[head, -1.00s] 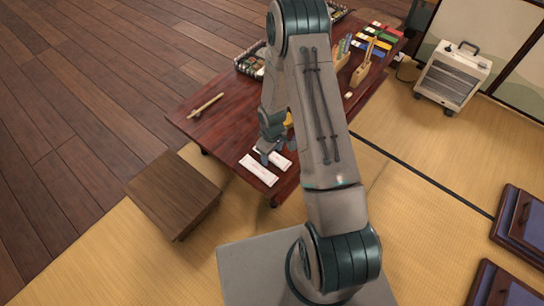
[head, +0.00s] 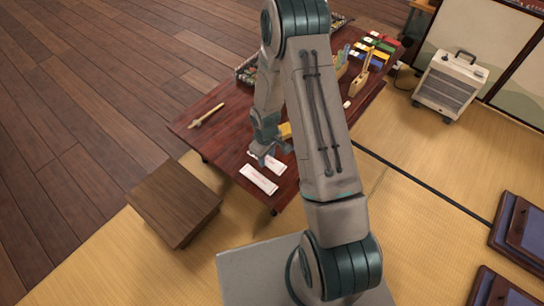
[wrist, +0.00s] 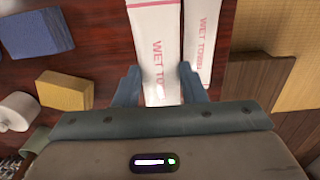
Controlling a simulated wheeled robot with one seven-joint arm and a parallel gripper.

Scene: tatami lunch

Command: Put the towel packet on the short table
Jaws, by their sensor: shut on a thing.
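My gripper (head: 263,157) is over the near end of the long red-brown table. It is shut on a white towel packet (head: 274,165). In the wrist view the packet (wrist: 152,35), with red lettering, lies between my two fingers (wrist: 159,72). It looks wider and nearer the camera than the second packet, but I cannot tell how far it is off the table. The second white packet (head: 258,179) lies flat beside it on the table, and shows to the right in the wrist view (wrist: 201,35). The short table (head: 172,195) is low, brown and bare, left of the long table's near end.
The long table (head: 222,143) also bears a wooden stick (head: 207,115), a yellow block (wrist: 66,90), a blue block (wrist: 38,33) and a white roll (wrist: 16,110). Colored items stand at its far end. A heater (head: 450,83) stands far right.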

